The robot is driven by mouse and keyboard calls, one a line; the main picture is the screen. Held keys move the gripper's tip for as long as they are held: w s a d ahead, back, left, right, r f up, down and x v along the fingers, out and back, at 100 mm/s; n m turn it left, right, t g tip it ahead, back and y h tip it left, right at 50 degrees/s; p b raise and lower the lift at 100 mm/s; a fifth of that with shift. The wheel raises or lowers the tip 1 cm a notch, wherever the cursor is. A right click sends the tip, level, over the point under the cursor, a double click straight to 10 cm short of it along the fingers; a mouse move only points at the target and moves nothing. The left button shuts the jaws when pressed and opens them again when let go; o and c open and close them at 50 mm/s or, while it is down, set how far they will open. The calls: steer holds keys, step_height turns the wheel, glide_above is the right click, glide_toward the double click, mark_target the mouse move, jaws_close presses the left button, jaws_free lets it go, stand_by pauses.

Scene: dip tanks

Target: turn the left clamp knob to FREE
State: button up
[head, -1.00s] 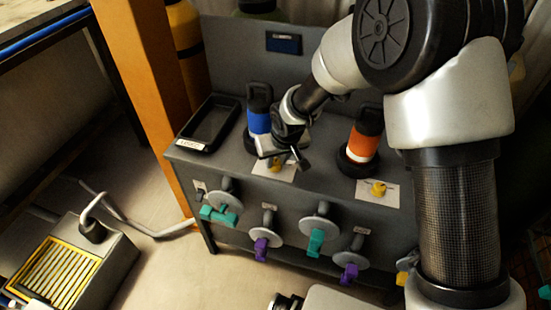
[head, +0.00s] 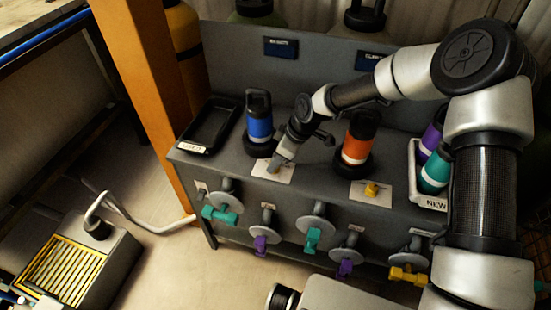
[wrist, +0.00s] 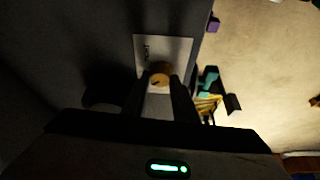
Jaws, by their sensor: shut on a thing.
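The left clamp knob, a small yellow-orange round knob (wrist: 160,73), sits on a white label plate (wrist: 176,48) in the wrist view. My gripper (head: 277,164) reaches down to this knob on the bench front, just ahead of the blue bottle (head: 260,122). In the wrist view its two dark fingers (wrist: 160,88) are shut around the knob. In the head view the gripper hides the knob, and part of its plate (head: 287,173) shows. The right clamp knob (head: 371,190) is yellow on its own plate, before the orange bottle (head: 357,140).
A black tray (head: 209,122) lies at the bench's left end. A white bin marked NEW (head: 430,202) holds purple and teal bottles at right. Teal (head: 219,215), purple and yellow valve handles stick out from the bench front. An orange post (head: 157,95) stands left.

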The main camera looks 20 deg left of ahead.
steer(key=shift+n+g, duration=0.3)
steer(key=shift+n, duration=0.3)
steer(key=o, duration=1.1)
steer(key=p+v, duration=0.1)
steer(key=v, duration=1.6)
steer(key=shift+r+p, duration=0.25)
steer(key=shift+p, duration=0.1)
